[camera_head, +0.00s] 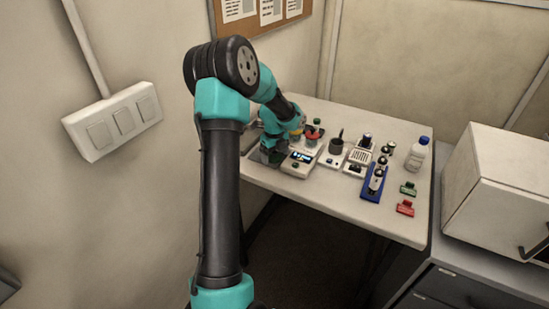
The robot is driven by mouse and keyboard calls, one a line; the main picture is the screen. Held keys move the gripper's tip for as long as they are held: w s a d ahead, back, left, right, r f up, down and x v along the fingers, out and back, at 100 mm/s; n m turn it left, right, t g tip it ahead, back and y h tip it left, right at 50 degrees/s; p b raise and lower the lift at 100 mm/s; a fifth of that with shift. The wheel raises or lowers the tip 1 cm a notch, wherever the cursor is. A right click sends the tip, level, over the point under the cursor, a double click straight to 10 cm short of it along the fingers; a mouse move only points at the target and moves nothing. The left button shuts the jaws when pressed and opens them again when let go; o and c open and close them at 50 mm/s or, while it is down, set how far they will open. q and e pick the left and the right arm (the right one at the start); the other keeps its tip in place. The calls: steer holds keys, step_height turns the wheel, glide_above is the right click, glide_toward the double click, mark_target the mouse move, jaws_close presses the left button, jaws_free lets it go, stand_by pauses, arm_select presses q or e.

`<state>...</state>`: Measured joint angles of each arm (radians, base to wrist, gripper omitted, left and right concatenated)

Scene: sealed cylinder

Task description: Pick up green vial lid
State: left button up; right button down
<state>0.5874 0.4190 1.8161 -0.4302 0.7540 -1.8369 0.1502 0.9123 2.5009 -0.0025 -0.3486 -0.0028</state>
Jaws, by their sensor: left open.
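A small green cap (316,121), which looks like a green vial lid, shows above a red part among the instruments on the table. It stands just right of my left gripper (274,158). My left gripper is over the left end of the table, beside a pale device with a lit blue display (301,156). It is open, and its fingertips are small and partly lost against the things around it. I cannot tell whether anything lies between them. A green piece (408,189) also lies near the table's right edge. My right gripper does not show.
A dark round holder (336,146), a blue stand (374,185), a red piece (405,208) and a white bottle with a blue cap (418,154) stand on the white table (335,200). A large white box (495,190) is at the right. The table's front strip is clear.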

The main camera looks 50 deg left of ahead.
arm_select(q)
steer(key=c, duration=1)
